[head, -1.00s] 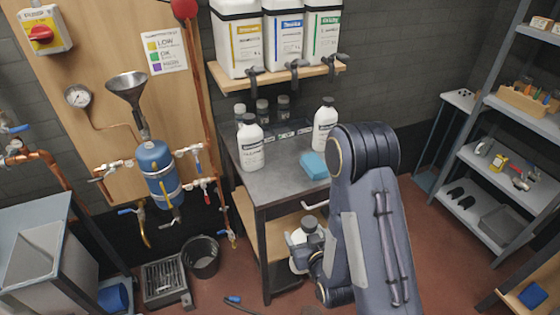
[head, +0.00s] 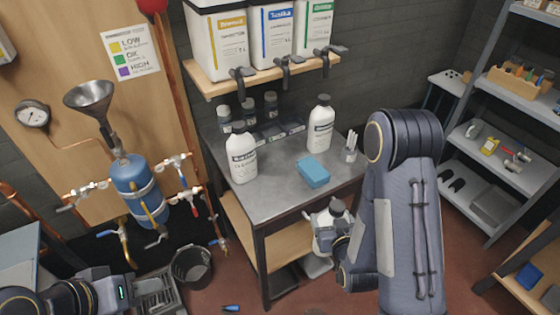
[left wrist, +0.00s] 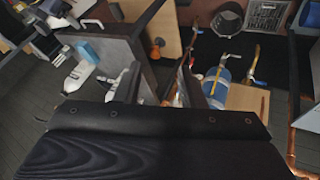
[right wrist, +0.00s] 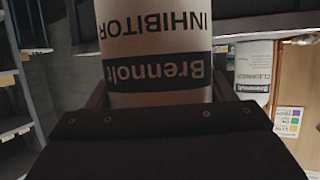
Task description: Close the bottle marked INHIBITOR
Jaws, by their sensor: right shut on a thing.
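The white INHIBITOR bottle (right wrist: 155,25) is in my right gripper (right wrist: 158,92), whose fingers are on either side of it. Its label reads upside down in the right wrist view. In the head view the bottle (head: 324,222) is upright in front of the bench's right part, partly hidden by my right arm. Its top looks dark grey; I cannot tell whether a cap is on it. My left gripper (left wrist: 162,78) is open and empty, fingers apart. In the head view it is low at the left, over the floor grate.
On the metal bench (head: 275,200) stand a white cleaner bottle (head: 242,158), another white bottle (head: 320,125), a blue sponge (head: 313,172) and a holder with sticks (head: 349,150). Small dark-capped jars are behind. A bucket (head: 192,267) stands on the floor. A shelf rack is at the right.

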